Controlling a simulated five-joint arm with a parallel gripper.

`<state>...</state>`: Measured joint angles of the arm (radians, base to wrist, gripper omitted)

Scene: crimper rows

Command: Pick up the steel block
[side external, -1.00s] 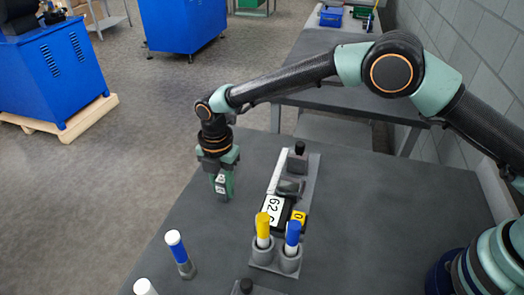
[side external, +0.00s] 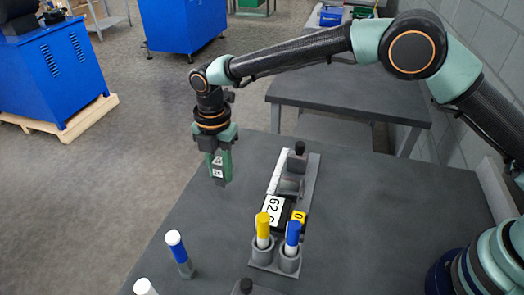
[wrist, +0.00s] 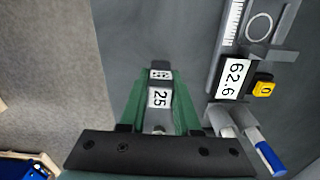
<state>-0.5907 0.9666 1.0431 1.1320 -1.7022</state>
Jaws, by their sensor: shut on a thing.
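My gripper (side external: 220,170) is at the table's far left edge, its green fingers pointing down. It is shut on the steel block (wrist: 159,98), a small grey block with white labels, one reading 25. The block (side external: 217,165) shows between the fingers in the side external view, partly covered by them. It appears to be held above the table, though the gap under it is hard to judge.
A caliper with a 62.6 display (side external: 272,209) lies on a grey holder right of my gripper. The table between is clear.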

